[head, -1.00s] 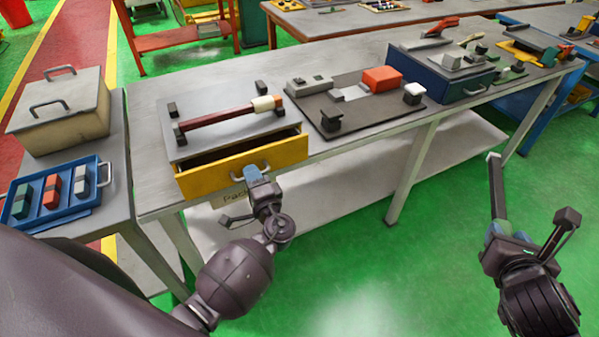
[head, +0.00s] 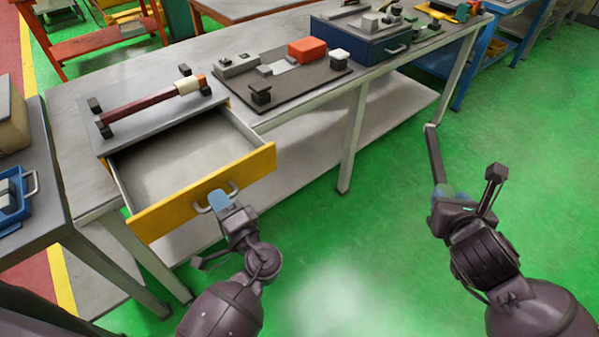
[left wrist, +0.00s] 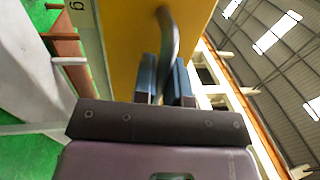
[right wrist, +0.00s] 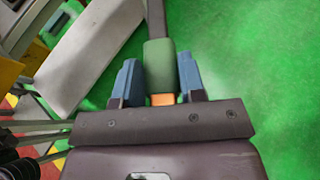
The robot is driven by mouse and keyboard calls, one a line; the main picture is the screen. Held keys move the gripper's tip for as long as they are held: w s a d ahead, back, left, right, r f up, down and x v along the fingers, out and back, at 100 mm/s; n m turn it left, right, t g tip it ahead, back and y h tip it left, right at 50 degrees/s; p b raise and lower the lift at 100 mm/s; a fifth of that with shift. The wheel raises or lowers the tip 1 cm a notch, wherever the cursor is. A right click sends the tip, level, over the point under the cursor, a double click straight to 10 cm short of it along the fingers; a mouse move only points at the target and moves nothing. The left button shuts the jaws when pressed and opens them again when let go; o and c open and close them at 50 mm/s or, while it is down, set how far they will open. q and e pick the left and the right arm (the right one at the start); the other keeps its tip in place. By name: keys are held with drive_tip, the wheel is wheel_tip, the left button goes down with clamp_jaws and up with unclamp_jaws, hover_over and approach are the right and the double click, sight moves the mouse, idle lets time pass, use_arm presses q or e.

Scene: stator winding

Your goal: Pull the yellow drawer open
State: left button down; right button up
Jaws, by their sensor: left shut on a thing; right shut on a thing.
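The yellow drawer (head: 172,211) stands well out from the workbench, and its grey inside shows bare. Its curved handle (left wrist: 169,35) is between the blue fingers of my left gripper (head: 222,203), which is shut on it. In the left wrist view the yellow drawer front (left wrist: 120,40) fills the space beyond the fingers. My right gripper (head: 447,196) is shut on a dark rod-like tool (head: 434,155) and holds it over the green floor, apart from the bench. In the right wrist view the tool's green grip (right wrist: 160,58) is between the fingers; its far end is out of frame.
The workbench (head: 75,125) carries a dark red bar with a white sleeve (head: 150,103), a dark board with an orange block (head: 308,50), and a blue drawer box (head: 375,45). A side table with a blue tray (head: 15,205) stands at left. The floor at right is clear.

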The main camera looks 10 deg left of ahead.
use_arm(q)
drive_tip(key=shift+r+v, duration=0.1)
drive_tip(key=shift+v, duration=0.6)
drive_tip(key=shift+r+v, duration=0.15)
drive_tip(key=shift+v, duration=0.5)
use_arm(e)
drive_tip(key=shift+f, duration=0.15)
use_arm(q)
drive_tip(key=c, duration=1.2)
unclamp_jaws()
use_arm(e)
drive_tip(key=shift+d+f, duration=0.1)
